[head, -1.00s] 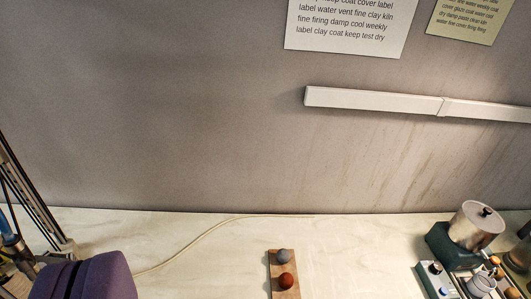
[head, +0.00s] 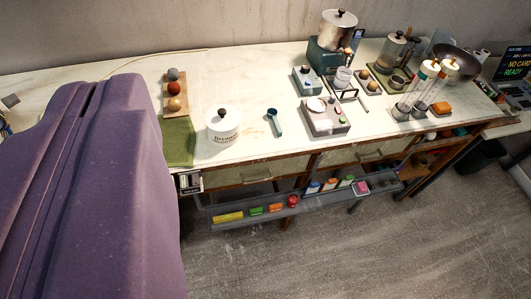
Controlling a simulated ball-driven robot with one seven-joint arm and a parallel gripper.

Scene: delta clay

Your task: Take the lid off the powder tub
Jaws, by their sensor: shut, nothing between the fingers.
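The powder tub (head: 224,132) is a white round tub with dark lettering on its front. It stands upright on the pale worktop, left of the middle in the head view. Its white lid (head: 222,116) sits on top and has a dark knob. My gripper (head: 88,96) is the large purple shape at the left, close to the camera. It is shut, with only a narrow slit between its fingers. It shows to the left of the tub, apart from it, and hides part of the worktop.
A wooden strip with balls (head: 167,105) and a green cloth (head: 178,141) lie left of the tub. A dark blue scoop (head: 274,122) lies to its right. A scale (head: 326,117) and a metal pot (head: 338,30) stand farther right. A rail shelf (head: 240,220) runs along the front.

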